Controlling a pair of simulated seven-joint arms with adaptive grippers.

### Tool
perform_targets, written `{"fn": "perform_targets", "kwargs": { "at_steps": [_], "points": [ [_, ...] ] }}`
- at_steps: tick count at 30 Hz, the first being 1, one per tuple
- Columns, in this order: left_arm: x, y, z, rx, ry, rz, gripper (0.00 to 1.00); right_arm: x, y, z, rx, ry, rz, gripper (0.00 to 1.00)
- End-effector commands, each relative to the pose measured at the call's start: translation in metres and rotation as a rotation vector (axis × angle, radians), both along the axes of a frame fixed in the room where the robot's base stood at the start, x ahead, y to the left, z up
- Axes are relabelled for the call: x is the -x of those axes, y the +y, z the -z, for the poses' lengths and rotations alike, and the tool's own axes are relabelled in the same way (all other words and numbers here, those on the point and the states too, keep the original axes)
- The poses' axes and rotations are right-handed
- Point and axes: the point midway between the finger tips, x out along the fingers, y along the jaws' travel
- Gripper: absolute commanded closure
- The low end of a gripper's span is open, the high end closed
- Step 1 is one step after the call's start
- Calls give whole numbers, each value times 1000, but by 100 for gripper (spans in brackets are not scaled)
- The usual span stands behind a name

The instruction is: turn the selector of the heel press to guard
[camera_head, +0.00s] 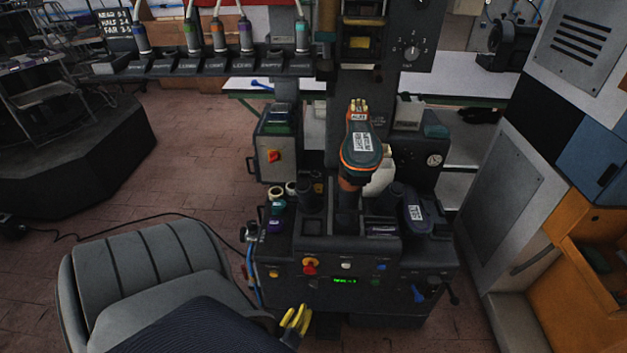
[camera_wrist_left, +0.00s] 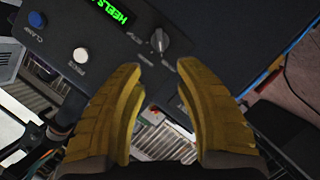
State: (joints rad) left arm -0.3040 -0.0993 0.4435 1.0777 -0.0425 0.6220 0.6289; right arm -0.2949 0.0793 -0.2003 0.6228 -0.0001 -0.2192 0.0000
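The heel press (camera_head: 350,225) stands in the middle of the head view, with a dark control panel on its front. In the left wrist view a grey rotary selector knob (camera_wrist_left: 160,41) sits on the panel beside the green display (camera_wrist_left: 115,10); its position label is too small to read. My left gripper (camera_head: 297,317) has yellow fingers and is below the panel's left part. In the left wrist view its fingertips (camera_wrist_left: 161,64) are apart, with nothing between them, and the knob lies just beyond the gap. My right gripper is not in view.
Another dial (camera_head: 411,53) is higher up. A grey chair (camera_head: 150,262) stands at left. A blue cable runs near the panel's left edge.

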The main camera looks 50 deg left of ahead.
Motion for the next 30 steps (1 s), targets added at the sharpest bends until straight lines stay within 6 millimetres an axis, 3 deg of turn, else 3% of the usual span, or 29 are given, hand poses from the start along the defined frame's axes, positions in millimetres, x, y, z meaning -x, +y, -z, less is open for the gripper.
{"fn": "perform_targets", "kwargs": {
  "at_steps": [14, 21, 30],
  "points": [
    [-73, 42, 22, -2, 1, 1, 66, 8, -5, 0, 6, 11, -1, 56],
    [-97, 56, 31, -2, 2, 2, 66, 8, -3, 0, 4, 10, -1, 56],
    [-112, 64, 37, -1, 2, 2, 66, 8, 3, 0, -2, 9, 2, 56]
  ]
}}
